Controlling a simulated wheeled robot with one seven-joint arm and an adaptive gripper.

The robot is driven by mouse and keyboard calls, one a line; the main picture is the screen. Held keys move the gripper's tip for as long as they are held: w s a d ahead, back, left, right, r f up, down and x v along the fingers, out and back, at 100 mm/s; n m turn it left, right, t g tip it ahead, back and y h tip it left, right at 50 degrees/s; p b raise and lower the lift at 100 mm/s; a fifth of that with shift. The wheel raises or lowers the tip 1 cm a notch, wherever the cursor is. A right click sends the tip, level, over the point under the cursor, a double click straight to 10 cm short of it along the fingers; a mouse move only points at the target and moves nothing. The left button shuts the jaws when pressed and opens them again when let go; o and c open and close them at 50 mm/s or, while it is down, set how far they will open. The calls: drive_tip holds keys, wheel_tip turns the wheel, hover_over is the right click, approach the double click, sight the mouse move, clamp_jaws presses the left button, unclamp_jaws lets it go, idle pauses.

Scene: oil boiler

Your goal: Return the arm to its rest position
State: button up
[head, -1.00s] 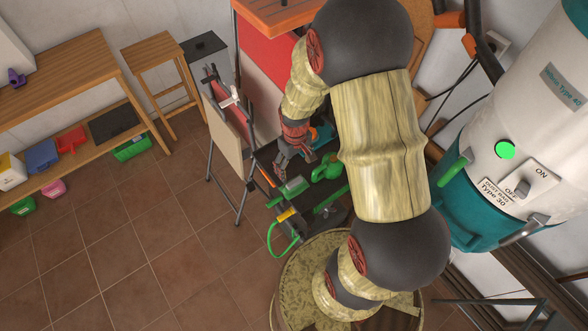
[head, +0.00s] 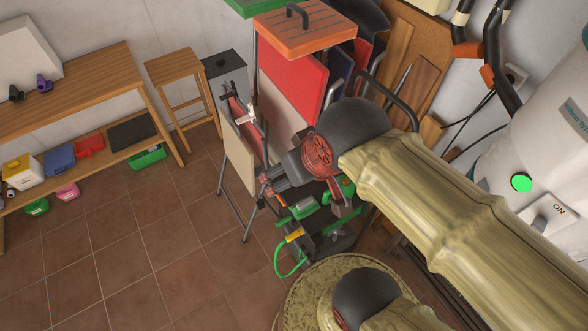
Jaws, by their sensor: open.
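My arm crosses the head view from the lower right up to its dark elbow joint. My gripper (head: 268,185) shows small beyond that joint, beside a folding easel-like stand (head: 237,158). It is open, with nothing visible held in it. Its fingers are partly blurred into the clutter behind, and I cannot tell whether they touch anything. My wrist and forearm are largely hidden behind the elbow.
The white boiler tank (head: 530,140) with a green light (head: 521,183) stands at the right, close to my arm. Green tools (head: 298,210) lie below the gripper. A wooden bench (head: 85,85) is at left; the tiled floor (head: 140,235) is clear.

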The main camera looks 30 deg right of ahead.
idle(0.3)
wheel_tip(320, 180, down, 12)
drive_tip(key=b, duration=1.2)
drive_tip(key=shift+f+b, duration=0.25)
drive_tip(key=shift+b, duration=0.05)
drive_tip(key=shift+c, duration=1.1)
